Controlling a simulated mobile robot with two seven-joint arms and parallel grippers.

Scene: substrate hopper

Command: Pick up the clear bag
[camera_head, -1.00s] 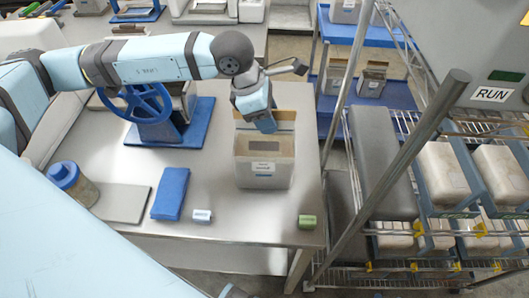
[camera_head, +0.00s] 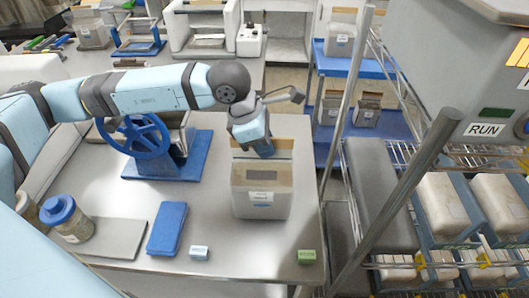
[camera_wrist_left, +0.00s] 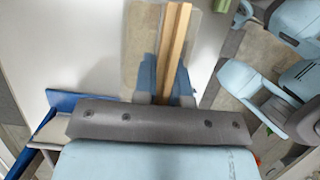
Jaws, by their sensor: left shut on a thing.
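The clear bag (camera_head: 262,203) stands upright on the steel table, a see-through, boxy bag with a white label low on its front and a tan top edge. My left gripper (camera_head: 264,150) is at the top of the bag, shut on its upper edge. In the left wrist view the two blue fingers (camera_wrist_left: 165,82) close on the bag's tan strip (camera_wrist_left: 175,40), with clear film beside it. The head view does not clearly show whether the bag's base touches the table. My right gripper is not in view.
A blue handwheel press (camera_head: 150,145) stands left of the bag. A blue-lidded jar (camera_head: 66,218), a grey plate (camera_head: 108,238), a blue pad (camera_head: 167,229) and small white and green blocks (camera_head: 306,257) lie nearer. A wire rack (camera_head: 385,262) is on the right.

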